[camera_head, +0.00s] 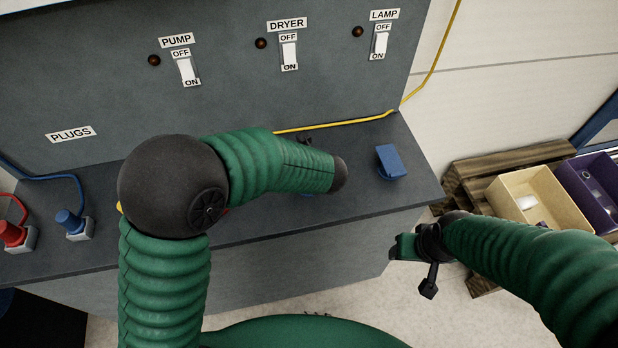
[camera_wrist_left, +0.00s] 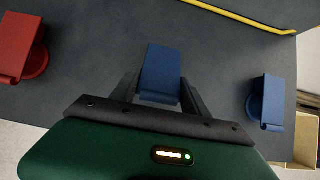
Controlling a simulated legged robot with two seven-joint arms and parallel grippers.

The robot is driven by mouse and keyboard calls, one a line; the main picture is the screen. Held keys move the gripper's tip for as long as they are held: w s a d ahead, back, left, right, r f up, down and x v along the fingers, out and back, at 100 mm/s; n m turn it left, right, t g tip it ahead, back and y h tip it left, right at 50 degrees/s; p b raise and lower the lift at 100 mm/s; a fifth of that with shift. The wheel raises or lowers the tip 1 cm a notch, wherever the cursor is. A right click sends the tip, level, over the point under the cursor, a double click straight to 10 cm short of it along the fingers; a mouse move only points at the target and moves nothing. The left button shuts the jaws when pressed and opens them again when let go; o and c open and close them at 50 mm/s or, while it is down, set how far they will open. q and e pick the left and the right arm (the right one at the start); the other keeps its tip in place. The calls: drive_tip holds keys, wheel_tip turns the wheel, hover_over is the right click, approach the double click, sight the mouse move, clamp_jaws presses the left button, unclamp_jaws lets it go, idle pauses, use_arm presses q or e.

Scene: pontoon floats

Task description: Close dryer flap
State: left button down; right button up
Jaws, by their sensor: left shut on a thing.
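In the left wrist view a blue flap (camera_wrist_left: 161,68) sits between the two dark fingers of my left gripper (camera_wrist_left: 160,95), which is shut on it. It is the middle one of the flaps there, below the DRYER switch (camera_head: 289,53) of the head view.
Another blue flap (camera_head: 391,162) stands to the right on the grey counter (camera_head: 345,215). A red flap (camera_wrist_left: 18,48) is at left. A yellow cable (camera_head: 340,123) runs behind. Red (camera_head: 14,234) and blue plugs (camera_head: 72,222) stand at left. Bins (camera_head: 540,200) lie at right.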

use_arm(q)
drive_tip(key=shift+s+d+f, duration=0.1)
drive_tip(key=shift+s+f, duration=0.05)
drive_tip(key=c, duration=0.9)
unclamp_jaws()
drive_tip(key=shift+c, duration=0.2)
drive_tip(key=o, duration=0.4)
drive_tip(key=shift+d+r, duration=0.1)
drive_tip(key=shift+r, duration=0.3)
drive_tip(key=p+v, duration=0.2)
drive_tip(key=v, duration=1.4)
drive_tip(key=shift+s+p, duration=0.2)
drive_tip(key=shift+p, duration=0.1)
drive_tip(key=shift+c, duration=0.3)
